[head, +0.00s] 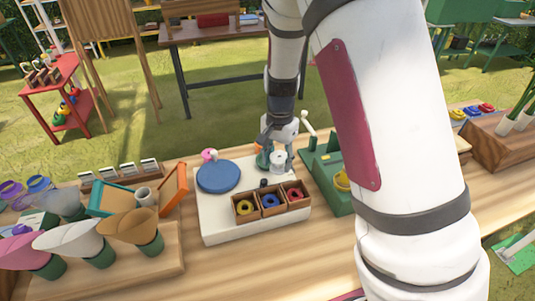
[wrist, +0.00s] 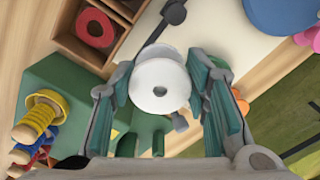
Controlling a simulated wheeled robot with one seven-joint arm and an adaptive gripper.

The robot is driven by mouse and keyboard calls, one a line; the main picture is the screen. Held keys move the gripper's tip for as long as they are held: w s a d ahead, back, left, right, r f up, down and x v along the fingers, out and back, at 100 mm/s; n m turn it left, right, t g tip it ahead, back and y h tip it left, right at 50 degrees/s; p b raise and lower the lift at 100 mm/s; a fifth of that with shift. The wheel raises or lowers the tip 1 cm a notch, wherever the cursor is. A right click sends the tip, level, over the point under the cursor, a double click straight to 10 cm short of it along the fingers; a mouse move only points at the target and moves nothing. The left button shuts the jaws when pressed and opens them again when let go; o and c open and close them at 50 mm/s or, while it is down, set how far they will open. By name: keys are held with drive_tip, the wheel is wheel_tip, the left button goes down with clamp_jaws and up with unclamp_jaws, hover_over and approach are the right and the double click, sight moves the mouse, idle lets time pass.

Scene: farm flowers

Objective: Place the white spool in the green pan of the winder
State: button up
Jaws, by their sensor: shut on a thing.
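The white spool (wrist: 158,82) is between the two teal-padded fingers of my gripper (wrist: 163,100) in the wrist view, seen end-on with a small centre hole. In the head view the spool (head: 279,160) shows below my gripper (head: 274,150), at the right back of the white board. My gripper is shut on it. A green stand (head: 325,170) with a white-knobbed crank is just to the right, partly hidden by my arm. It also shows in the wrist view (wrist: 75,95), left of and below the spool. I cannot clearly make out a green pan.
Flower cones stand in a wooden rack (head: 160,262) at left. Spools with yellow thread (wrist: 38,112) sit on the green stand.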

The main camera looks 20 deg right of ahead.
drive_tip(key=w, duration=0.4)
drive_tip(key=w+a, duration=0.1)
drive_tip(key=w, duration=0.2)
drive_tip(key=shift+f, duration=0.3)
drive_tip(key=shift+w+f, duration=0.15)
drive_tip(key=shift+f, duration=1.6)
drive_tip(key=shift+f, duration=0.4)
drive_tip(key=shift+f, duration=0.35)
drive_tip(key=o, duration=0.9)
drive_tip(key=shift+o, duration=0.8)
drive_tip(key=shift+f, duration=0.1)
